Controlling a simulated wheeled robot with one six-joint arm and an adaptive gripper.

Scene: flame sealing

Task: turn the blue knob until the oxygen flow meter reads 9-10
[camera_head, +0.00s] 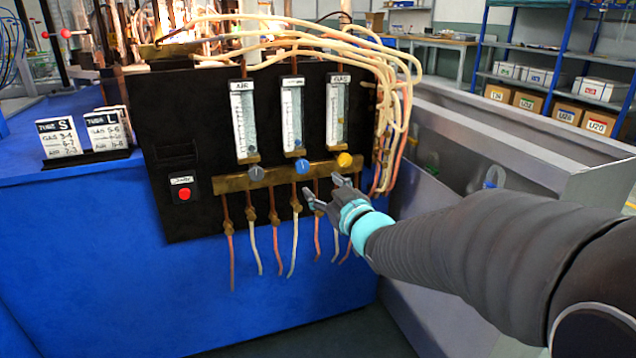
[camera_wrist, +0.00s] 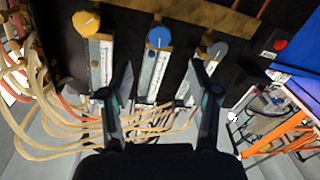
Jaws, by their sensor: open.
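The blue knob (camera_head: 302,166) sits on a brass bar at the foot of the middle flow meter (camera_head: 291,115) on a black panel. The meter's float looks low in the tube; its reading is too small to tell. My gripper (camera_head: 321,190) is open and empty, in front of the panel, below and slightly right of the blue knob in the head view, apart from it. In the wrist view the blue knob (camera_wrist: 159,37) appears beyond the gap between the open fingers (camera_wrist: 161,72), roughly centred between them.
A grey knob (camera_head: 255,172) under the AIR meter and a yellow knob (camera_head: 344,160) under the GAS meter flank the blue one. Hoses (camera_head: 390,90) hang at the panel's right. A red button (camera_head: 184,194) and number cards (camera_head: 68,137) are at left.

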